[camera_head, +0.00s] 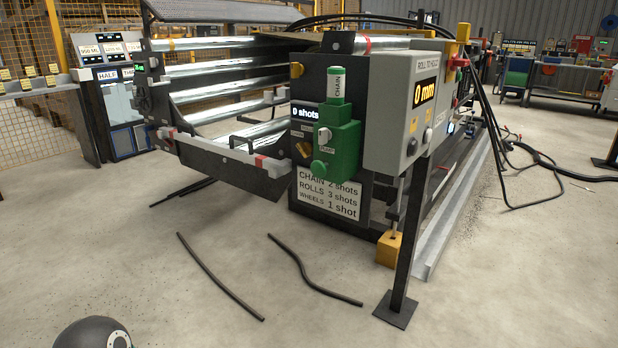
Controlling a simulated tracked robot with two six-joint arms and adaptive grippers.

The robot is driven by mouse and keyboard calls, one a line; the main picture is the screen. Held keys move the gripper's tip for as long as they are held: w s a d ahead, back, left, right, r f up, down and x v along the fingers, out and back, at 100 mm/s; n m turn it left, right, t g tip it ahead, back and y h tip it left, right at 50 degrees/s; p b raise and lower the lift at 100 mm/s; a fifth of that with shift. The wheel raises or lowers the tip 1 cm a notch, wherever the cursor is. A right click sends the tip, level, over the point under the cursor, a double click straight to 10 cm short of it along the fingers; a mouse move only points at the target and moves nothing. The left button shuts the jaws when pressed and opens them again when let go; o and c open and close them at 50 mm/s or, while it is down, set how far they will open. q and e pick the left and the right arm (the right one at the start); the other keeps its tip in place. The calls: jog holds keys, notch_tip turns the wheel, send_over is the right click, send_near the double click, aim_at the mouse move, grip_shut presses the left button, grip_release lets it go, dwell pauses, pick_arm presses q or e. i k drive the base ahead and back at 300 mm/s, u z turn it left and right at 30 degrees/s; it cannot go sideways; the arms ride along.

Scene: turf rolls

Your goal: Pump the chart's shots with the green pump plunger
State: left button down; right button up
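The green pump (338,150) is mounted on the dark end panel of the machine. A green-capped cylinder with a white label reading CHAIN (338,86) stands upright on top of it. A round green knob (318,167) sits at its lower left; I cannot tell for sure which part is the plunger. The small display (305,113) beside the pump reads 0 shots. The white chart (328,194) below reads CHAIN 2 shots, ROLLS 3 shots, WHEELS 1 shot. Neither of my grippers is in view; only a dark rounded part, probably mine, shows at the bottom left.
A grey control box (401,110) reading 0 mm juts out right of the pump, on a dark post (407,240). Metal rollers (225,90) lie behind on the left. Dark hoses (218,275) lie on the floor in front. The foreground floor is otherwise mostly clear.

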aim_at(318, 168)
jog(key=k, duration=1.15)
jog(key=z, duration=0.6)
jog(key=i, duration=2)
jog(key=u, duration=0.3)
